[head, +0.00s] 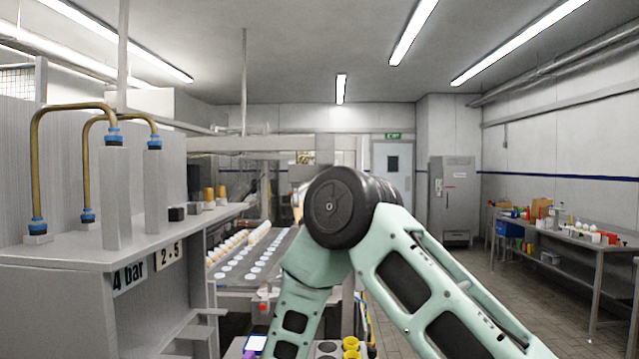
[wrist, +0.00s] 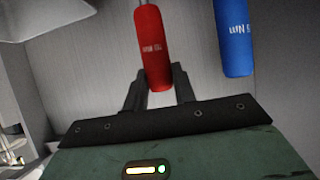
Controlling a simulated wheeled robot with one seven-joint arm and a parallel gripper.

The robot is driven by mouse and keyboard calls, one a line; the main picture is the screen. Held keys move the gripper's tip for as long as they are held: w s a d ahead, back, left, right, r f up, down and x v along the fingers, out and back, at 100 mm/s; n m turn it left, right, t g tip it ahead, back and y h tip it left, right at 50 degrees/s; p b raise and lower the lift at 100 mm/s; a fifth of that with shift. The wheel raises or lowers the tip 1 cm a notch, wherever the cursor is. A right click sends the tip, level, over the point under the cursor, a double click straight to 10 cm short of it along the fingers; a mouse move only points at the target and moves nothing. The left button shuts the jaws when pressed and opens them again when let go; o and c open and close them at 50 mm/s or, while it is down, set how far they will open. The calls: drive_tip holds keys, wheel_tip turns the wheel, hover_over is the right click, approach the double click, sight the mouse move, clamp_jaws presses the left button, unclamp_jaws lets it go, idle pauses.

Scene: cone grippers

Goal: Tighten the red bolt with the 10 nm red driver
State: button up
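The red driver (wrist: 153,48) is in the upper middle of the wrist view, with white upside-down lettering on its handle. My gripper (wrist: 159,72) has one finger on each side of the handle's lower end, close against it. Whether the fingers press on the handle or only stand around it cannot be told. The driver's upper end is cut off by the picture edge. My gripper is not visible in the head view, where my arm fills the lower middle. I cannot make out the red bolt in either view.
A blue driver (wrist: 232,36) hangs just right of the red one. In the head view, a grey bench with brass pipes (head: 37,170) stands left, a conveyor with white discs (head: 255,272) lies behind my arm, and a cluttered table (head: 570,234) is right. The tiled floor between is partly clear.

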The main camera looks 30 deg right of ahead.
drive_tip(key=shift+r+p, duration=2)
drive_tip(key=shift+r, duration=1.1)
